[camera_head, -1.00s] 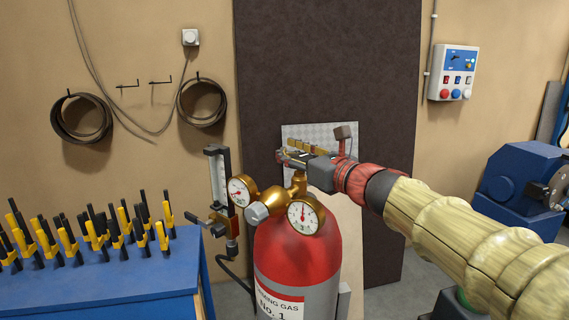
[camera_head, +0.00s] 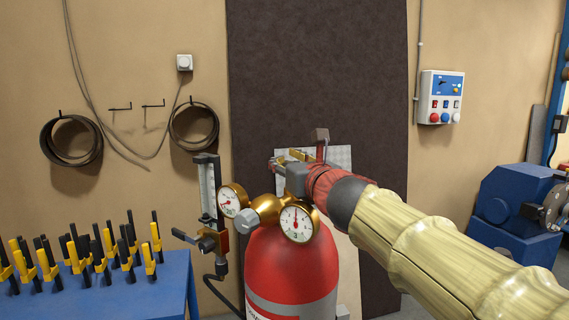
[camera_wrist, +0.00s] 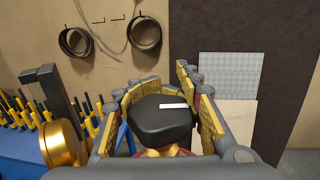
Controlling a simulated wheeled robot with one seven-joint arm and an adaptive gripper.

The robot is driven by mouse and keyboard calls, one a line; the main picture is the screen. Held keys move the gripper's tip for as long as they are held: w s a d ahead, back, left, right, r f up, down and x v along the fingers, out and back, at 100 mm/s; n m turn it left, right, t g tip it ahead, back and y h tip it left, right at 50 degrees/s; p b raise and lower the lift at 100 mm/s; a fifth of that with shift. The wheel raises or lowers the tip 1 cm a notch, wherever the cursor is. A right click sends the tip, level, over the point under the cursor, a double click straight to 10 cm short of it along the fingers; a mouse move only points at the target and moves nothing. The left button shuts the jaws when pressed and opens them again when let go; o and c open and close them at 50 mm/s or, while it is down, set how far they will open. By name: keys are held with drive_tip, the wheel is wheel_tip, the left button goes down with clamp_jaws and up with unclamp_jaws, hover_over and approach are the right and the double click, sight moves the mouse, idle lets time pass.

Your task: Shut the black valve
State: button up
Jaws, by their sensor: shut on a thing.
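The black valve knob (camera_wrist: 160,118) with a white mark on its top sits between my gripper's yellow-padded fingers in the wrist view. My gripper (camera_wrist: 162,112) is shut on it, with finger pads on both sides. In the head view my gripper (camera_head: 286,160) reaches the top of the red gas cylinder (camera_head: 292,264), behind the brass regulator. The knob is hidden there by the gripper and regulator. The white mark lies nearly crosswise between the fingers.
Two gauges (camera_head: 299,222) and a flowmeter (camera_head: 207,187) stand close beside my gripper. A blue table (camera_head: 150,296) with several yellow-black clamps is at left. A dark panel (camera_head: 318,70) stands behind. A blue machine (camera_head: 515,212) is at right.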

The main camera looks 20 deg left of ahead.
drive_tip(key=o, duration=1.4)
drive_tip(key=shift+r, duration=0.1)
wheel_tip(320, 180, up, 10)
idle(0.6)
